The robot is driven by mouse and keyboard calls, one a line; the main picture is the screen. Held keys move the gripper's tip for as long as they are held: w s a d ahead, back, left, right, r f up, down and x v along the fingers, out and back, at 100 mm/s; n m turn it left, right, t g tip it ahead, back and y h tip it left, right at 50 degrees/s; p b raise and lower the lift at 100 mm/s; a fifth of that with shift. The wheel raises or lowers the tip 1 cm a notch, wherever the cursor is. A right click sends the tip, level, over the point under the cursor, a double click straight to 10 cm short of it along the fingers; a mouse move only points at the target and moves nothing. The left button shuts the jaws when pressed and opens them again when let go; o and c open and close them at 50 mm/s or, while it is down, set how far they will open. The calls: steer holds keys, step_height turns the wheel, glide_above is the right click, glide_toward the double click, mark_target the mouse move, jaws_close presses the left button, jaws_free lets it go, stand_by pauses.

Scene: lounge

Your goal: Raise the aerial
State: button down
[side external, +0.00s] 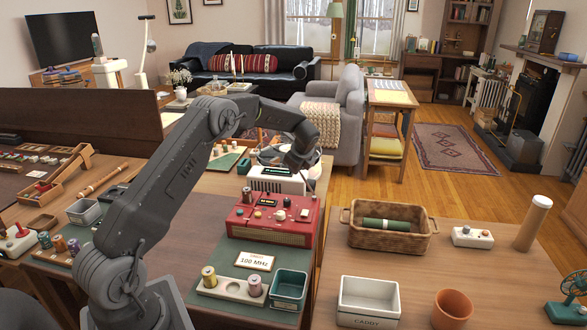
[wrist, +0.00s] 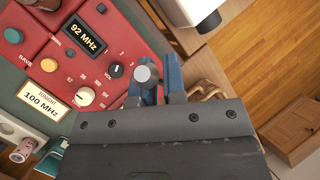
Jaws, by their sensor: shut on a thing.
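The red radio (side external: 272,220) stands on the green mat at the table's right part. In the wrist view the radio (wrist: 118,62) shows a display reading 92 MHz, a VOL knob and a white tuning knob. My gripper (wrist: 158,80) is at the radio's right edge, its blue fingers around a grey, round-topped piece (wrist: 147,74), which looks like the top of the aerial. The wrist housing hides what lies below it. In the side view my gripper (side external: 308,182) is over the radio's back right corner, and the aerial is too small to make out clearly.
A card reading 100 MHz (side external: 255,260) lies in front of the radio. A spool holder (side external: 232,290) and teal bin (side external: 289,288) stand nearer. To the right are a wicker basket (side external: 390,240), a white caddy (side external: 368,300) and an orange pot (side external: 452,310). A white device (side external: 275,183) stands behind the radio.

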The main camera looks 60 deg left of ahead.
steer(key=shift+w+d+r+g+y, duration=0.45)
steer(key=shift+w+d+g+y, duration=0.25)
steer(key=shift+w+d, duration=0.1)
steer(key=shift+w+d+r+m+g+y, duration=0.2)
steer(key=shift+w+d+m+g+y, duration=0.1)
steer(key=shift+w+d+g+y, duration=0.2)
steer(key=shift+w+d+r+m+g+y, duration=0.2)
steer(key=shift+w+d+m+g+y, duration=0.1)
steer(key=shift+w+d+g+y, duration=0.2)
steer(key=c, duration=1.2)
jaws_free()
steer(key=v, duration=1.3)
steer(key=shift+s+d+r, duration=0.15)
steer(key=shift+d+r, duration=0.05)
steer(key=shift+d, duration=0.2)
steer(key=shift+r, duration=0.1)
